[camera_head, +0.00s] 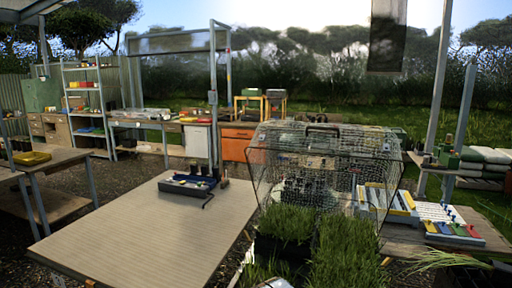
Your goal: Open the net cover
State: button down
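The net cover (268,162) is a wire-mesh cage with a dark handle (322,131) on its top, right of centre in the head view. It stands behind trays of green grass (345,250), and its lower front edge is partly hidden by the grass. Dark shapes show through the mesh, too unclear to name. I cannot tell from this view whether the cover is shut all round or where its hinge is. My gripper is not in view, and nothing is seen touching the cover.
A wide bare table (140,235) fills the lower left, with a blue tray (188,184) of small items at its far edge. A coloured rack (445,220) stands right of the cover. A dark panel (387,35) hangs at the top. Metal posts stand behind.

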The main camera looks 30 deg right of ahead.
aim_at(386, 148)
jog(key=i, duration=0.9)
jog(key=z, duration=0.05)
